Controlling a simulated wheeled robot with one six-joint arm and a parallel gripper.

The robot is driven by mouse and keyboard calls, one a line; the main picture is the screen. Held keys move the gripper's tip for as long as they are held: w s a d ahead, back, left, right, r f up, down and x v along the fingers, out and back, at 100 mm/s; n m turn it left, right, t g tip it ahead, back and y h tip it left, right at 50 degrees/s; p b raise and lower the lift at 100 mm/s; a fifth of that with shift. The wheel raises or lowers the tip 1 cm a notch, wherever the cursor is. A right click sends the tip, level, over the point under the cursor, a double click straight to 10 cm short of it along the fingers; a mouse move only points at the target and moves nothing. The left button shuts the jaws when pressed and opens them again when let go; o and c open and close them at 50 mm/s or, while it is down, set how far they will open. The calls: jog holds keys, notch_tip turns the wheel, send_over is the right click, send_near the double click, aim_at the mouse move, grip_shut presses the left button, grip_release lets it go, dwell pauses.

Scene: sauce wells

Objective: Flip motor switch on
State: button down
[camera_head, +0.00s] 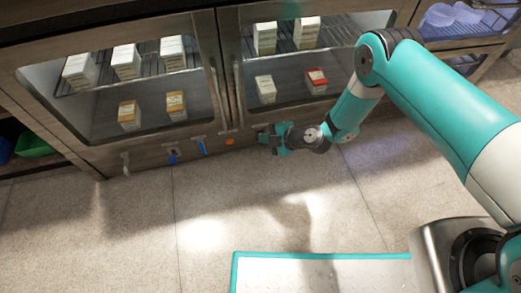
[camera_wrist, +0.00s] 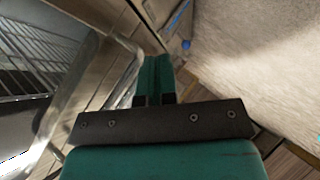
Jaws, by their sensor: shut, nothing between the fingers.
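My gripper (camera_head: 265,137) is in front of the lower wooden panel of the glass-fronted cabinet, right of the orange round part (camera_head: 229,141). It is shut and empty; its teal fingers (camera_wrist: 153,75) point along the panel in the wrist view. On the same panel, to the left, are two blue levers, one (camera_head: 201,147) closer to the orange part and one (camera_head: 173,155) farther left. A pale lever (camera_head: 126,163) hangs at the far left. No label shows which of these is the motor switch. Any fitting behind my gripper is hidden.
The cabinet (camera_head: 226,70) holds several small boxes behind glass doors. A green bowl (camera_head: 35,145) sits on a low shelf at the left. A blue part (camera_wrist: 186,44) shows ahead of my fingers in the wrist view. The floor (camera_head: 130,220) before the panel is clear.

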jog(key=shift+n+t, duration=0.6)
jog(key=s+f+b, duration=0.1)
jog(key=f, duration=0.3)
jog(key=s+d+f+b, duration=0.1)
jog(key=f, duration=0.3)
jog(key=s+f+b, duration=0.1)
jog(key=f, duration=0.3)
jog(key=shift+d+f, duration=0.15)
jog(key=shift+d, duration=0.1)
jog(key=w+b, duration=0.2)
jog(key=w+a+b, duration=0.1)
jog(key=w+b, duration=0.1)
jog(key=w+a+f+b, duration=0.1)
jog(key=w+b, duration=0.1)
jog(key=b, duration=0.1)
jog(key=shift+w+f, duration=0.1)
jog(key=shift+w, duration=0.15)
jog(key=shift+w+a+b, duration=0.2)
jog(key=shift+w+b, duration=0.4)
jog(key=shift+w, duration=0.35)
jog(key=shift+w+a+b, duration=0.15)
jog(key=shift+w+b, duration=0.15)
jog(key=shift+w, duration=0.15)
